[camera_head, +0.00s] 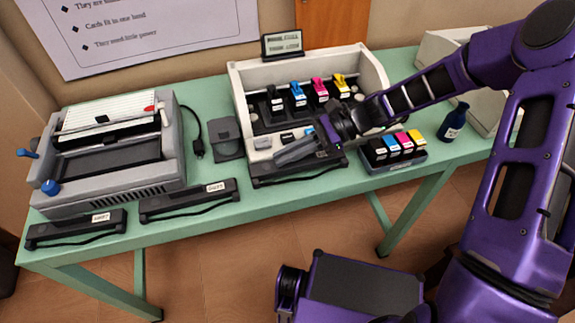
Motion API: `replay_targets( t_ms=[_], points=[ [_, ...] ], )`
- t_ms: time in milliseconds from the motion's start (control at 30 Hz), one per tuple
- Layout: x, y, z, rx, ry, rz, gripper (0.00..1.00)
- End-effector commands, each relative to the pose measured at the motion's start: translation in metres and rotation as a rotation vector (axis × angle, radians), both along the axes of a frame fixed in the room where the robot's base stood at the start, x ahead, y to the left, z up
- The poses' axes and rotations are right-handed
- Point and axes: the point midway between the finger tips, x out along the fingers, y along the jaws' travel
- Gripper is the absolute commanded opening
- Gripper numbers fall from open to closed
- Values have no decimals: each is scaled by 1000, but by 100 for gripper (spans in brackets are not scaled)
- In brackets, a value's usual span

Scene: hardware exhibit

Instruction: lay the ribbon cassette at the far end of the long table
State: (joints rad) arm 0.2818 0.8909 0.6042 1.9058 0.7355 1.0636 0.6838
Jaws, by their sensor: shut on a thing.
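My gripper (297,151) reaches in from the right over the front of the green long table (215,95). It is shut on a dark cassette (265,180) in front of the cream printer, and its fingers hide part of that cassette. I cannot tell whether the cassette touches the table. Two similar black cassettes with white labels lie along the front edge to the left: one in the middle (188,201) and one at the left corner (75,229). I cannot read their labels surely.
A grey printer with blue knobs (105,150) stands at the left. The open cream printer (240,88) holds several ink cartridges. A tray of coloured cartridges (395,165), a dark blue bottle (453,122) and a pale box (437,48) are at the right. A small grey pad (225,138) lies between the printers.

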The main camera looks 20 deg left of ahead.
Motion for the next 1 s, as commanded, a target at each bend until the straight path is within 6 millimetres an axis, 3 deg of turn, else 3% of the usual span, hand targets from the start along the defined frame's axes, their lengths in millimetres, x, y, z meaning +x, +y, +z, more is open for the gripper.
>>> replay_targets(
  t_ms=[233,600,633,800,1000],
  points=[
    [0,0,-33,0,2,1,0],
    [0,0,-38,0,0,0,0],
    [0,0,-38,0,0,0,14],
    [0,0,-38,0,0,0,42],
    [0,0,-37,0,0,0,42]
  ],
)
